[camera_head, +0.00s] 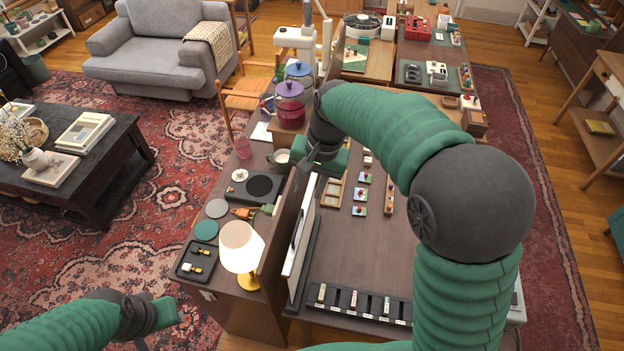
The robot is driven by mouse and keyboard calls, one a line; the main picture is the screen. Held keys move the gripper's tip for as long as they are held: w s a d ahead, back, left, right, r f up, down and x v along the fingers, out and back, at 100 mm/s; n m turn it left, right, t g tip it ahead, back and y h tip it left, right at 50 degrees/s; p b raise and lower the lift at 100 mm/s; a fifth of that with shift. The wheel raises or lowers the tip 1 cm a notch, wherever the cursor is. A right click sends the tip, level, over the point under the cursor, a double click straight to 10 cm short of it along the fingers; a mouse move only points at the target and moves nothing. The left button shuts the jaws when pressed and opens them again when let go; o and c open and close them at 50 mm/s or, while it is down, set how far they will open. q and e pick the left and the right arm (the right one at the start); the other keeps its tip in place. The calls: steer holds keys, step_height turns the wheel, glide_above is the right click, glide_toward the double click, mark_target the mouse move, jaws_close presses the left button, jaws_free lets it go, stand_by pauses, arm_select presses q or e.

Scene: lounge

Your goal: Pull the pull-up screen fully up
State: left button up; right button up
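My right gripper (312,166) is at the far top end of this panel, fingers pointing down. Its fingertips are small and partly hidden, so I cannot tell if they grip the edge. My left gripper (168,314) is low at the left, over the rug and apart from the desk. Its finger opening cannot be made out.
A lit lamp (241,247) and a black tray (196,260) stand left of the panel. A thin white-faced screen (300,240) stands close on its right. Glass jars (290,105) stand beyond. A dark coffee table (95,175) is at left. Rug lies clear between.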

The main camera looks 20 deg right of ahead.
steer(key=r, duration=0.3)
steer(key=shift+s+d+r, duration=0.15)
steer(key=shift+d+r, duration=0.2)
steer(key=shift+r, duration=0.05)
steer(key=s+f+n+h+b, duration=0.1)
steer(key=s+f+n+b, duration=0.2)
steer(key=s+f, duration=0.4)
steer(key=s+d+f+n+t+b, duration=0.1)
steer(key=s+f+n+b, duration=0.2)
steer(key=f, duration=1.3)
steer(key=s+b, duration=0.3)
steer(key=s, duration=0.1)
steer(key=shift+s+d+f+n+h, duration=0.2)
steer(key=shift+f+n+h, duration=0.2)
steer(key=shift+w, duration=0.1)
